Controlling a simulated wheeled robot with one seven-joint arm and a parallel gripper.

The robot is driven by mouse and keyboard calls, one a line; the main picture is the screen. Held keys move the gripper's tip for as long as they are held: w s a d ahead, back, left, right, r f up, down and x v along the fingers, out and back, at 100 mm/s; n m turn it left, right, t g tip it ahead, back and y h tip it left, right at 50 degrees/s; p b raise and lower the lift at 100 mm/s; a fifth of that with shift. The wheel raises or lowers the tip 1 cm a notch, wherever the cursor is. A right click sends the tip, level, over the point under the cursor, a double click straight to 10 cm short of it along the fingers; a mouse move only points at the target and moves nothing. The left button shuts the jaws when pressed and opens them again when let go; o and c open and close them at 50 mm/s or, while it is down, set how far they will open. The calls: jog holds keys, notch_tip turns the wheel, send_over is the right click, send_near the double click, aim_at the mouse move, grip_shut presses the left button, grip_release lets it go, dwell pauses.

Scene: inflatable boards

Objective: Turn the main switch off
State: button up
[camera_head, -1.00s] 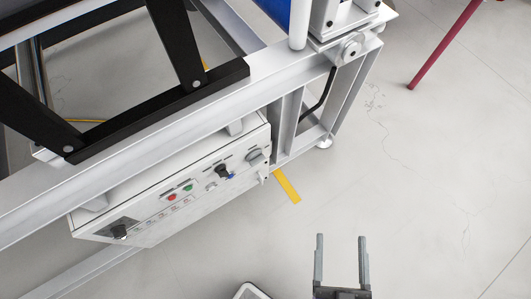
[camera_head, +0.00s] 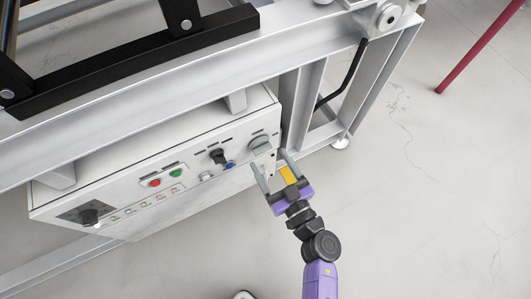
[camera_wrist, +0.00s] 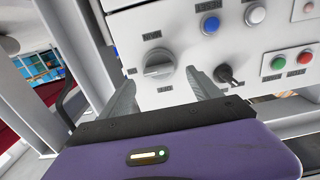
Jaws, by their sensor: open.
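The white control panel (camera_head: 120,200) is mounted under the frame, and a large grey rotary knob (camera_head: 260,145) sits near its right end. This knob looks like the main switch. It also shows in the wrist view (camera_wrist: 158,63), with its handle lying roughly level there. My gripper (camera_head: 268,160) is open and empty just in front of the panel, close to the knob. In the wrist view, my fingertips (camera_wrist: 161,80) point at the panel on either side of the knob's lower part. I see no clear contact.
A black selector (camera_head: 217,156) and a blue button (camera_head: 230,164) sit left of the knob. Green (camera_head: 176,174) and red (camera_head: 154,183) buttons are farther left. A metal frame leg (camera_head: 298,110) stands right of the panel. Open floor (camera_head: 440,220) lies to the right.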

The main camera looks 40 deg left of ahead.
aim_at(264, 151)
jog(key=shift+b+x, duration=0.6)
jog(key=shift+x, duration=1.4)
jog(key=c, duration=1.4)
